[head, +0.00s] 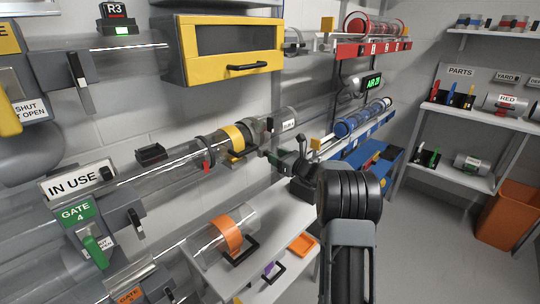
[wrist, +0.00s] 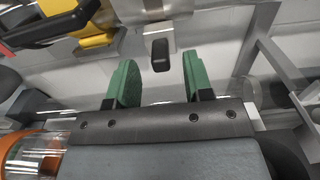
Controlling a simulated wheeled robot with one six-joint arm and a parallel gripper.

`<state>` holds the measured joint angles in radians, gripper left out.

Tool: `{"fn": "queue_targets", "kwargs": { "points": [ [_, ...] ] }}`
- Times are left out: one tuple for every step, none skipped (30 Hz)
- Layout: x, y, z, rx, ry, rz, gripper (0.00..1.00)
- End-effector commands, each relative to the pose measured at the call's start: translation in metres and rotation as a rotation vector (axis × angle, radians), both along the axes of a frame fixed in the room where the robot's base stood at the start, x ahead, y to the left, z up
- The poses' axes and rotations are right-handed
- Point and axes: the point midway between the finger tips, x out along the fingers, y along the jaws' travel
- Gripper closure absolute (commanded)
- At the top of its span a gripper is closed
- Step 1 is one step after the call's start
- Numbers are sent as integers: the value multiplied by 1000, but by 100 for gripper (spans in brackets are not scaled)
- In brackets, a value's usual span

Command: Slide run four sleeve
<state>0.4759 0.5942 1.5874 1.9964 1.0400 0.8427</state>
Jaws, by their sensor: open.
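The run beside the green GATE 4 sign (head: 76,212) is a clear tube (head: 170,165). It carries a yellow band (head: 236,137), and a dark clamp ring with a red tab (head: 207,158) stands to its left. Right of the band is a greyish sleeve section (head: 283,121) with a small white label too small to read surely. My gripper (head: 270,154) is just below and right of the band. In the wrist view its green fingers (wrist: 160,82) are apart and empty. A dark knob (wrist: 160,55) shows beyond the gap between them. I cannot tell whether anything touches.
An IN USE sign (head: 77,180) stands at the left. A clear tube piece with an orange band (head: 228,235) lies on the bench below, near an orange tray (head: 302,244). A yellow-framed box (head: 230,50) is above. Shelves (head: 480,115) and an orange bin (head: 508,214) are at right.

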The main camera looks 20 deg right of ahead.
Motion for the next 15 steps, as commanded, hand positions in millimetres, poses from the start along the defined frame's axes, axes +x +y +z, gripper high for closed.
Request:
{"fn": "queue_targets", "kwargs": {
  "points": [
    [8,4,-1,0,1,2,53],
    [12,6,-1,0,0,3,53],
    [16,9,-1,0,0,2,53],
    [20,10,-1,0,1,2,53],
    [23,11,-1,-1,0,1,53],
    [26,13,-1,-1,0,2,53],
    [29,14,-1,-1,0,2,53],
    [31,15,-1,-1,0,2,53],
    [33,16,-1,0,1,2,53],
    [35,16,-1,-1,2,1,53],
    [36,17,-1,-1,2,1,53],
    [37,17,-1,-1,2,0,53],
    [38,18,0,0,1,0,53],
    [38,18,0,0,1,0,53],
    [39,18,0,0,1,0,53]
  ]
}}
